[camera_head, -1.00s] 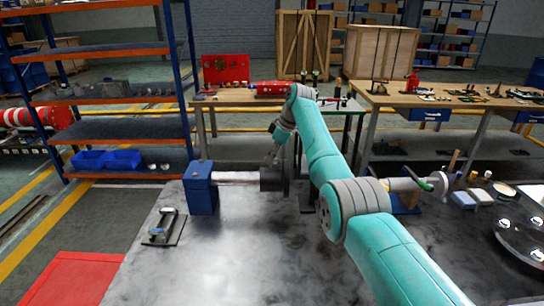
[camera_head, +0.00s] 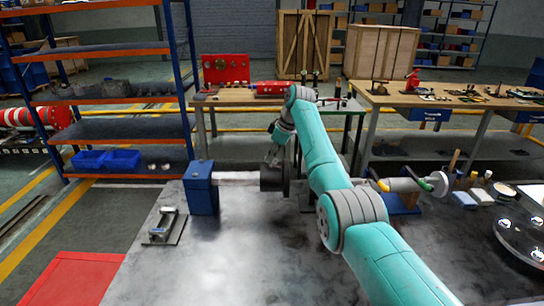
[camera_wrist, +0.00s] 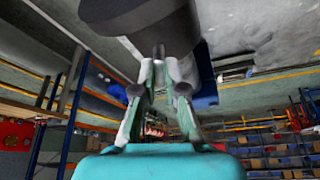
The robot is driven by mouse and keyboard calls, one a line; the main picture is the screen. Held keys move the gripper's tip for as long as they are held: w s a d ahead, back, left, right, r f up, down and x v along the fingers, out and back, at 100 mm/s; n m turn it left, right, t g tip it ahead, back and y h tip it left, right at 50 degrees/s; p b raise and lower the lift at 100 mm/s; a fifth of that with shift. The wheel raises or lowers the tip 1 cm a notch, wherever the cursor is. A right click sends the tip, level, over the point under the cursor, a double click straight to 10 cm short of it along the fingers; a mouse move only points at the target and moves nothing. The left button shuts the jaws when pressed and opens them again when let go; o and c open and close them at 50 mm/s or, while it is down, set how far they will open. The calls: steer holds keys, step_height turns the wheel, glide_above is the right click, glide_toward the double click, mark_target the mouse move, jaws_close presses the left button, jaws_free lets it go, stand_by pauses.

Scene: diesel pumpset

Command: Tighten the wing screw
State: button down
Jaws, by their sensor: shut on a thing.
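The wing screw (camera_wrist: 159,52) shows in the wrist view as a small grey stem against the underside edge of a dark grey cylindrical body (camera_wrist: 140,18). My gripper (camera_wrist: 160,68) has its two fingers closed in around the screw, and the fingertips cover most of it. In the head view my gripper (camera_head: 273,154) is at the top of the dark grey body (camera_head: 272,178), on the near bench. The screw itself is too small and hidden to make out there.
A blue box (camera_head: 201,188) stands left of the dark body, and a small metal device on a plate (camera_head: 163,228) lies front left. A handled fitting (camera_head: 410,185) and small containers stand to the right. The bench's middle front is clear.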

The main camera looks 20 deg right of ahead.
steer(key=m+h, duration=0.1)
steer(key=m, duration=0.2)
steer(key=m+t, duration=0.1)
steer(key=m, duration=0.2)
steer(key=shift+a+h, duration=0.1)
steer(key=shift+h, duration=0.3)
steer(key=m+h, duration=0.1)
steer(key=m, duration=0.1)
steer(key=m+h, duration=0.1)
steer(key=m, duration=0.2)
steer(key=shift+a+t, duration=0.15)
steer(key=shift+t, duration=0.15)
steer(key=m+h, duration=0.2)
steer(key=m, duration=0.3)
steer(key=shift+a+m, duration=0.1)
steer(key=shift+m, duration=0.3)
steer(key=m+g, duration=0.1)
steer(key=m, duration=0.2)
steer(key=m+g+h, duration=0.1)
steer(key=m, duration=0.2)
steer(key=shift+h, duration=0.3)
steer(key=shift+g, duration=0.3)
steer(key=shift+a, duration=0.1)
steer(key=c, duration=1.2)
jaws_free()
steer(key=shift+c, duration=0.2)
